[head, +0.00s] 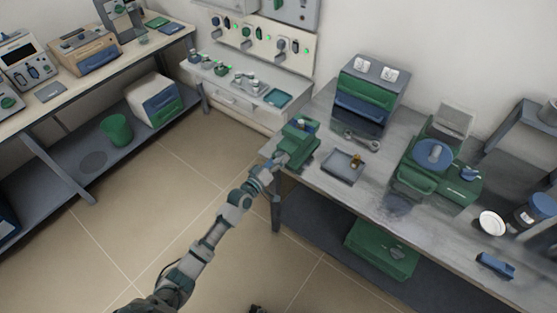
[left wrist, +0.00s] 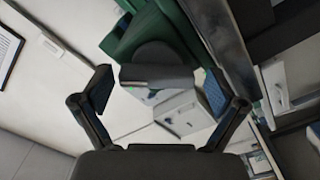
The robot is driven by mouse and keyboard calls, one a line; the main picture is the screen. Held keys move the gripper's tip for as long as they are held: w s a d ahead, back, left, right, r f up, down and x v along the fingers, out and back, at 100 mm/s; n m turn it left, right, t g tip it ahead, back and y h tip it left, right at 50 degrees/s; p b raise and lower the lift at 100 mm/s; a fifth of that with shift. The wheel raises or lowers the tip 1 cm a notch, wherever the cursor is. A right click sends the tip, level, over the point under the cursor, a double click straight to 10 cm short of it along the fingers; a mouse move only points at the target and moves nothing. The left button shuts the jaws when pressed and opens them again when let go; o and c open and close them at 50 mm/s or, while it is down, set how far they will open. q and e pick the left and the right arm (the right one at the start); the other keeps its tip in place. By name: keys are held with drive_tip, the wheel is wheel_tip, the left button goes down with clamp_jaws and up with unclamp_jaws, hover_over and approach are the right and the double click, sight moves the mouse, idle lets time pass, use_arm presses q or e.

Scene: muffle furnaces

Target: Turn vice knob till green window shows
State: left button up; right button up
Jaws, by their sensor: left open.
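The green vice (head: 301,141) stands at the near left corner of the grey workbench. In the left wrist view the green vice body (left wrist: 135,35) fills the upper middle. Its grey rounded knob (left wrist: 157,76) sticks out toward my palm. My left gripper (head: 277,163) is at the vice's near left side. In the left wrist view my left gripper (left wrist: 160,90) is open, with one finger on each side of the knob and visible gaps to it. I cannot make out a window or its colour.
On the workbench (head: 330,187) a grey tray (head: 343,168) and a wrench (head: 362,141) lie right of the vice. A green and blue drawer unit (head: 364,94) stands behind. A wall panel with green lights (head: 262,42) is at the back. The floor on the left is clear.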

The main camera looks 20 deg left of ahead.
use_arm(q)
drive_tip(key=shift+w+d, duration=0.1)
drive_tip(key=shift+d, duration=0.1)
use_arm(e)
drive_tip(key=shift+d, duration=0.1)
use_arm(q)
drive_tip(key=c, duration=1.2)
drive_tip(key=shift+o, duration=0.2)
drive_tip(key=shift+m, duration=0.5)
drive_tip(key=shift+r+m, duration=0.1)
drive_tip(key=shift+m, duration=0.4)
drive_tip(key=o, duration=1.2)
drive_tip(key=shift+a, duration=0.1)
drive_tip(key=shift+c, duration=0.2)
use_arm(e)
drive_tip(key=shift+w+f, duration=0.15)
drive_tip(key=shift+f, duration=0.25)
